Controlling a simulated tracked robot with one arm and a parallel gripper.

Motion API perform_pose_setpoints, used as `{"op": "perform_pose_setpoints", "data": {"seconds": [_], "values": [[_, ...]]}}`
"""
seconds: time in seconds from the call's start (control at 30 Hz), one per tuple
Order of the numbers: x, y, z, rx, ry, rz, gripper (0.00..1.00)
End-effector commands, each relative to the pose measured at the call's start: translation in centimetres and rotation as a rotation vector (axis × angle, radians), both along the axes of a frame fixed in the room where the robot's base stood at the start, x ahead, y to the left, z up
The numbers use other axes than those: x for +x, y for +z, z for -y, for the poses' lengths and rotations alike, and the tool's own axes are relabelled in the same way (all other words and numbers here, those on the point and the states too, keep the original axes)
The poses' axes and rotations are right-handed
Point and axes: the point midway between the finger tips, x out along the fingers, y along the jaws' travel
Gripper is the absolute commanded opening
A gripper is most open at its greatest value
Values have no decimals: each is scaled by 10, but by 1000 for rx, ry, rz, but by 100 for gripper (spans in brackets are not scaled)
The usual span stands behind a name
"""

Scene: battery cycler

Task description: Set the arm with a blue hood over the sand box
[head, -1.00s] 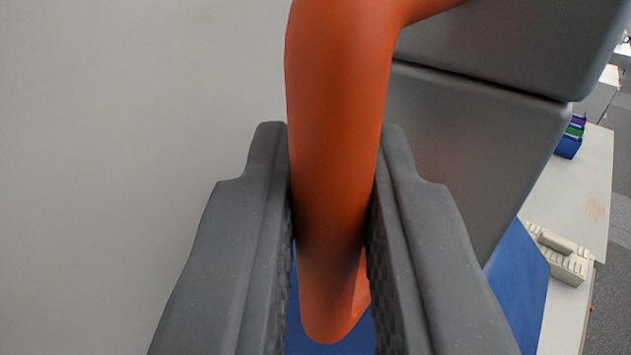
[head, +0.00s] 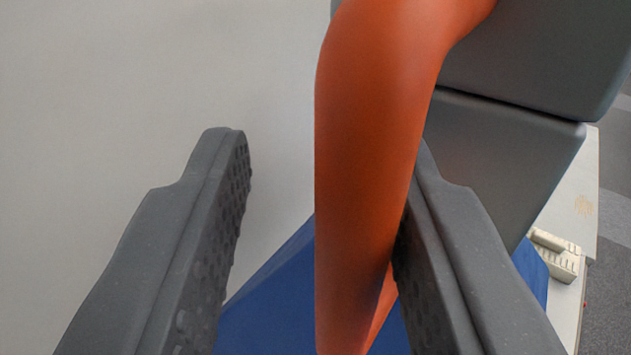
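An orange-red curved tube, part of the arm (head: 365,170), runs from the top right down between the fingers of my gripper (head: 325,200). My gripper is open. The right finger is against or very close to the tube, and a clear gap lies between the tube and the left finger. The blue hood (head: 265,310) shows below and behind the tube, partly hidden by my fingers and the tube. A strip of blue also shows at the right, beyond the right finger. I cannot make out the sand box.
Grey cabinet-like blocks (head: 510,150) stand close behind the tube on the right. A pale table (head: 570,195) with a cream ridged block (head: 555,258) lies beyond them, above grey floor. A plain light surface fills the left.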

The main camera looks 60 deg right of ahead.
Motion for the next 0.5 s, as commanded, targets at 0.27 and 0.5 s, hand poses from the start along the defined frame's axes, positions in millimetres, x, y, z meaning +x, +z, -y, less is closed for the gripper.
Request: {"op": "perform_pose_setpoints", "data": {"seconds": [0.27,0.5], "values": [[0,-1,1,1,-3,-2,32],[-6,-2,-9,1,-1,-2,32]]}}
